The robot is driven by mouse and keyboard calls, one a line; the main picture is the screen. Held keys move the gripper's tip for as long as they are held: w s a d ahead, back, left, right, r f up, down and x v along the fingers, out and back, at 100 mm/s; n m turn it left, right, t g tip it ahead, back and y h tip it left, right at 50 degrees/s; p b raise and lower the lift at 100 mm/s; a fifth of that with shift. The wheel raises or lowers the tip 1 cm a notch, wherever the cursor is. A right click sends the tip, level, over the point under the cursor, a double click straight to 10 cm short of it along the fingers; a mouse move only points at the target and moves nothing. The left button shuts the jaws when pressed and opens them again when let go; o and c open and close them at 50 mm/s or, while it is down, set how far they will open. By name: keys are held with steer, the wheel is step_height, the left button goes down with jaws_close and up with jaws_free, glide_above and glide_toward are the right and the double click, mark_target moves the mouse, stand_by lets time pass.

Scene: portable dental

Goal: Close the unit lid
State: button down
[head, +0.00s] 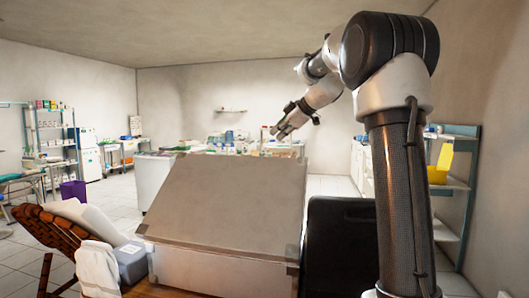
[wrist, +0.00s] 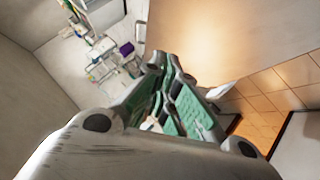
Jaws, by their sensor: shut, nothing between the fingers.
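The unit (head: 215,272) is a pale grey box in the lower middle of the head view. Its lid (head: 228,198) is a broad grey-beige panel standing at a slant above the box, its lower edge along the box front. The inside of the unit is hidden behind the lid. My gripper (head: 277,131) is above and beyond the lid's upper edge, near its right end, apart from it in the picture. In the wrist view my gripper (wrist: 172,72) shows dark fingers with green pads, shut and empty. A warm-lit plain surface (wrist: 220,40) lies beyond them; I cannot tell what it is.
A black case or panel (head: 340,245) stands right of the unit. A brown slatted chair (head: 45,235) and a grey-blue box (head: 131,262) are at left. Shelves (head: 55,135) and a purple bin (head: 73,190) stand farther back. Open tiled floor lies at left.

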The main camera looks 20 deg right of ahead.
steer(key=w+d+n, duration=0.1)
steer(key=w, duration=0.2)
glide_above(265, 162)
steer(key=f, duration=0.7)
steer(key=shift+a+f, duration=0.2)
steer(key=shift+f, duration=0.2)
steer(key=shift+w+d+f, duration=0.1)
steer(key=shift+f, duration=0.05)
